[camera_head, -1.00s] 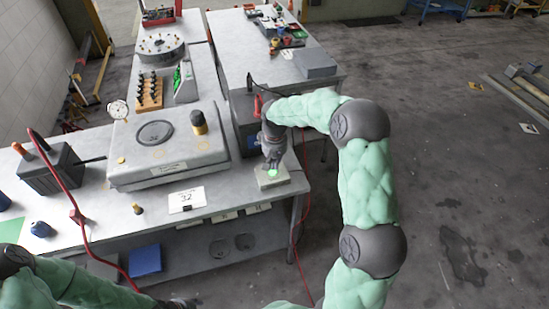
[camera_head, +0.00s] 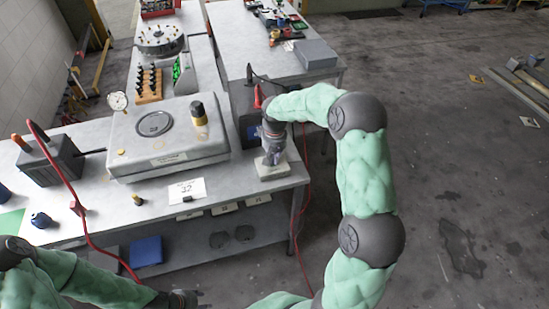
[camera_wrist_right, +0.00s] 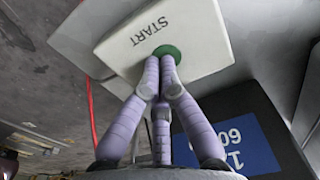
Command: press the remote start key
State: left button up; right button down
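The start key is a green round button (camera_wrist_right: 167,52) on a pale box marked START (camera_wrist_right: 185,25). The box (camera_head: 272,171) stands at the right front corner of the workbench. My right gripper (camera_head: 272,161) points down over it; its purple fingers are drawn together and empty. In the right wrist view the fingertips (camera_wrist_right: 163,72) overlap the near edge of the key. I cannot tell how far the key is pushed in. In the head view the gripper hides the key. My left gripper (camera_head: 190,298) is low at the bottom edge, its fingers too small to judge.
A grey machine with a round disc (camera_head: 188,155) stands left of the start box. A dark unit with a blue label (camera_wrist_right: 235,145) is close beside the fingers. A card marked 32 (camera_head: 187,190) and a red cable (camera_head: 70,180) are on the bench.

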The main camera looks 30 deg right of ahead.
jog(key=shift+s+a+f, duration=0.15)
jog(key=shift+s+f, duration=0.2)
jog(key=shift+f, duration=0.05)
jog(key=shift+w+r+p, duration=0.1)
jog(key=shift+r+p, duration=0.15)
jog(key=shift+p, duration=0.1)
jog(key=r+p, duration=0.1)
jog(key=r, duration=0.1)
jog(key=r+p, duration=0.1)
jog(key=r, duration=0.1)
jog(key=shift+w+r+p, duration=0.2)
jog(key=shift+r+p, duration=0.1)
jog(key=shift+p, duration=0.1)
notch_tip(320, 180, up, 10)
jog(key=p, duration=0.1)
jog(key=shift+f, duration=0.2)
